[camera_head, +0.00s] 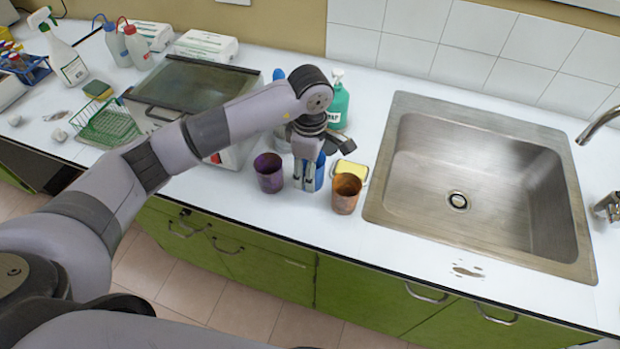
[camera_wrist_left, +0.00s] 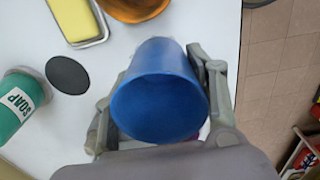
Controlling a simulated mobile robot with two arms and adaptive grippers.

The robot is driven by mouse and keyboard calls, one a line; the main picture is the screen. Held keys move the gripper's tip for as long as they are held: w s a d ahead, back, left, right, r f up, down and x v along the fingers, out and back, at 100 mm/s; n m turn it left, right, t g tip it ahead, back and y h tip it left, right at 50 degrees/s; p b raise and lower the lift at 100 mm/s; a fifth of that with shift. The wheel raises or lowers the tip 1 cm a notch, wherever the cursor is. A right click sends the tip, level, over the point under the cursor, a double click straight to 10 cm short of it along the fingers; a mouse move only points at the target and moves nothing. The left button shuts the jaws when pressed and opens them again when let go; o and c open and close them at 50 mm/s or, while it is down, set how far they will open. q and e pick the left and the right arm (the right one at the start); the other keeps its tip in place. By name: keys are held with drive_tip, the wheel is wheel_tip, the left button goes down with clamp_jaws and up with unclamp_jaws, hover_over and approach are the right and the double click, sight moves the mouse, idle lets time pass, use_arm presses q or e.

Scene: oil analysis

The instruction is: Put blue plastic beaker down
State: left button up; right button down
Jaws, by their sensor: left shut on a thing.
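The blue plastic beaker (camera_wrist_left: 158,95) is between the fingers of my left gripper (camera_wrist_left: 160,100), which is shut on it. In the head view, my left gripper (camera_head: 308,175) points down over the counter, and the blue beaker (camera_head: 319,172) shows partly behind its fingers. The beaker looks upright, between a purple beaker (camera_head: 269,173) on the left and an orange-brown beaker (camera_head: 346,193) on the right. I cannot tell whether its base touches the counter. My right gripper is not in view.
A yellow sponge (camera_head: 351,170) on a dish and a green soap bottle (camera_head: 338,105) stand close behind. The steel sink (camera_head: 480,190) is to the right. The counter's front edge is close in front of the beakers. A glass-topped device (camera_head: 185,95) stands to the left.

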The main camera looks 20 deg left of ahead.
use_arm(q)
drive_tip(key=shift+f, duration=0.85)
wheel_tip(320, 180, down, 4)
drive_tip(key=shift+r+p, duration=0.1)
drive_tip(key=shift+p, duration=0.45)
drive_tip(key=shift+f, duration=0.25)
drive_tip(key=o, duration=0.6)
drive_tip(key=shift+b, duration=0.35)
drive_tip(key=o, duration=0.5)
drive_tip(key=shift+c, duration=0.2)
